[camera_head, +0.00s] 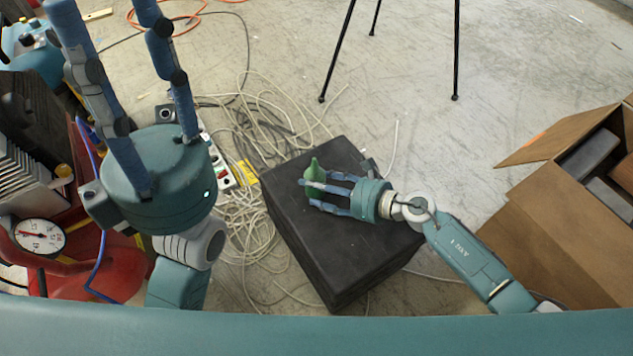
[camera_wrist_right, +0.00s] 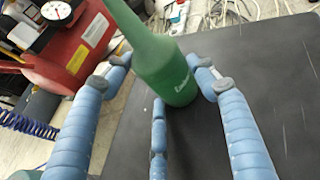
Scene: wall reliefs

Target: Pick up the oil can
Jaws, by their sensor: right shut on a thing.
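The green oil can (camera_head: 316,184) is at the top of the black box (camera_head: 345,265), near its far left part. In the right wrist view the oil can (camera_wrist_right: 163,72) is tilted, with its spout up to the left. My right gripper (camera_head: 322,190) has its blue fingers around the can and is shut on it. In the right wrist view its fingers (camera_wrist_right: 158,85) lie on both sides of the can's body. Whether the can's base touches the box is hard to tell. My left gripper (camera_head: 165,65) is raised at the left, its fingers apart and empty.
An open cardboard box (camera_head: 545,215) stands on the right. Black tripod legs (camera_head: 455,60) stand at the back. Loose cables (camera_head: 250,215) lie on the floor by the black box. A red machine with a round gauge (camera_head: 40,235) is at the left.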

